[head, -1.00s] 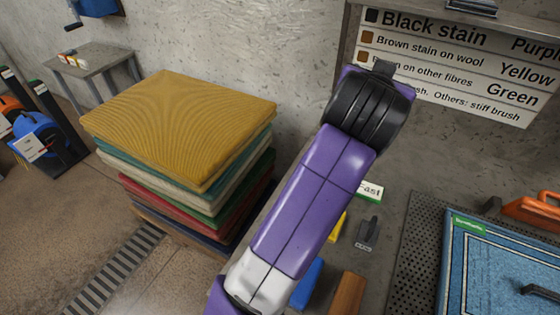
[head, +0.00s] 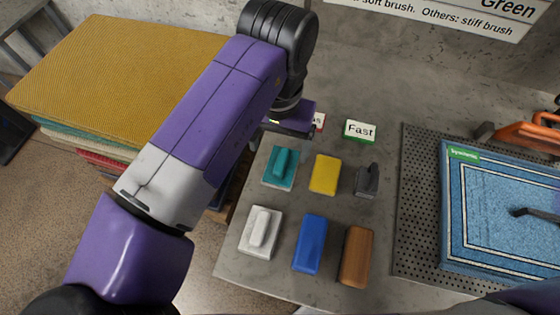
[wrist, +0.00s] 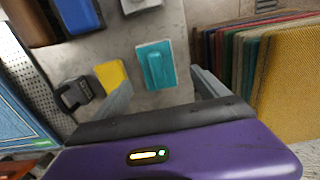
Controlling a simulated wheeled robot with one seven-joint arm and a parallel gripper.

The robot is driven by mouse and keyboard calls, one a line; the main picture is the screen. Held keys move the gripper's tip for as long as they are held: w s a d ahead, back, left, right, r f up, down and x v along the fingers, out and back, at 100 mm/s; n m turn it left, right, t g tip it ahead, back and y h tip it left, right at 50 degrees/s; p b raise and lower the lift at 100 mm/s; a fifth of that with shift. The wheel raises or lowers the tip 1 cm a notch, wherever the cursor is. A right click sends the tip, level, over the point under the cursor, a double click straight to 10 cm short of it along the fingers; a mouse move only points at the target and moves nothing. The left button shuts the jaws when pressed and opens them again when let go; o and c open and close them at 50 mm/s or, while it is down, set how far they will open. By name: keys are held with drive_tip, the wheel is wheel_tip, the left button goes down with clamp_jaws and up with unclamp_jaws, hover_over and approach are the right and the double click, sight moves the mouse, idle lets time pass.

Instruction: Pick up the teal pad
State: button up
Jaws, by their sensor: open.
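The teal pad (head: 281,167) lies on the grey table, a flat rectangle with a raised teal handle on top. In the head view it is left of the yellow block and behind the white pad. In the wrist view the teal pad (wrist: 156,66) shows ahead of my gripper (wrist: 160,88), between the directions of its two grey fingers. The gripper is open and empty, and apart from the pad.
Near it lie a yellow block (head: 325,174), a dark grey tool (head: 367,180), a white pad (head: 261,232), a blue block (head: 310,243) and a brown block (head: 356,256). A "Fast" sign (head: 360,131) stands behind. Stacked rugs (head: 120,75) rise at left; a blue rug (head: 500,225) lies right.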

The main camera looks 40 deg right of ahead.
sight(282, 160)
drive_tip(key=shift+s+d+f, duration=0.1)
drive_tip(key=shift+f, duration=1.4)
drive_tip(key=shift+s+d+f, duration=0.1)
drive_tip(key=shift+f, duration=1.4)
drive_tip(key=c, duration=1.5)
drive_tip(key=shift+o, duration=0.2)
drive_tip(key=shift+r, duration=0.15)
wheel_tip(282, 160, up, 20)
drive_tip(key=p, duration=0.1)
